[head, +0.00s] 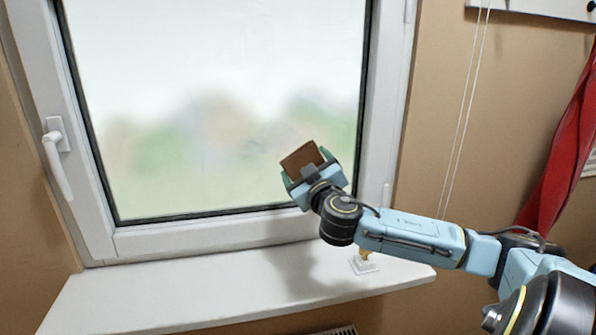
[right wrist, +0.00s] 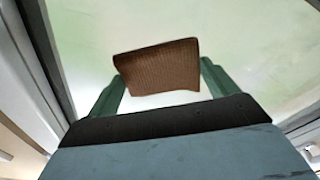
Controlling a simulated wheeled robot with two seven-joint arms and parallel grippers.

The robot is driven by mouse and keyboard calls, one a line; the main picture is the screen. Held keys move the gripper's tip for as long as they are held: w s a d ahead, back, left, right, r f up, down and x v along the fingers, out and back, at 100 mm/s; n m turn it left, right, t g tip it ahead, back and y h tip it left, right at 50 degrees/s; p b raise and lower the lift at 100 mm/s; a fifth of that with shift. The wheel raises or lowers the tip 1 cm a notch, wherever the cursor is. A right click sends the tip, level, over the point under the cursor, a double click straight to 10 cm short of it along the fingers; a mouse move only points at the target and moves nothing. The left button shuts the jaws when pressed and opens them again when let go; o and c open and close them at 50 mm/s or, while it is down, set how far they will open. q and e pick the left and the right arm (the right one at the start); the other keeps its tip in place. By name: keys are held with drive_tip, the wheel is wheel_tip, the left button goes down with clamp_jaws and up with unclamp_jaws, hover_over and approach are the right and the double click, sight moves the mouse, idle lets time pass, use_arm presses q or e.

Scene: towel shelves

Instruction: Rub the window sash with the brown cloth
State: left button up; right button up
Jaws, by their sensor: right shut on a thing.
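The brown cloth (head: 301,158) is held at the tip of my right gripper (head: 309,168), in front of the lower right part of the window glass. The cloth (right wrist: 158,67) also shows in the right wrist view, spanning between the two green fingers of my right gripper (right wrist: 160,80), which is shut on it. The white window sash (head: 210,236) frames the glass, with its lower rail below the gripper. I cannot tell whether the cloth touches the glass; in the head view it appears apart from the lower rail. My left gripper is not in view.
A white window handle (head: 57,160) sits on the sash's left side. The white sill (head: 190,300) is mostly clear, with a small white and yellow object (head: 364,262) near the right arm. White cords (head: 462,120) and a red cloth (head: 562,150) hang at the right.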

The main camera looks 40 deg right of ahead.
sight(312, 151)
drive_tip(key=r+p, duration=0.1)
drive_tip(key=d+r, duration=0.1)
drive_tip(key=r+p, duration=0.1)
drive_tip(key=shift+s+d+r+p, duration=0.15)
drive_tip(key=shift+s+r+p, duration=0.05)
drive_tip(key=shift+s+p, duration=0.2)
drive_tip(key=shift+w+a+f, duration=0.1)
drive_tip(key=shift+w+a, duration=0.35)
drive_tip(key=shift+a, duration=0.4)
drive_tip(key=shift+w+a+f, duration=0.1)
drive_tip(key=shift+w+a, duration=0.35)
drive_tip(key=shift+a, duration=0.35)
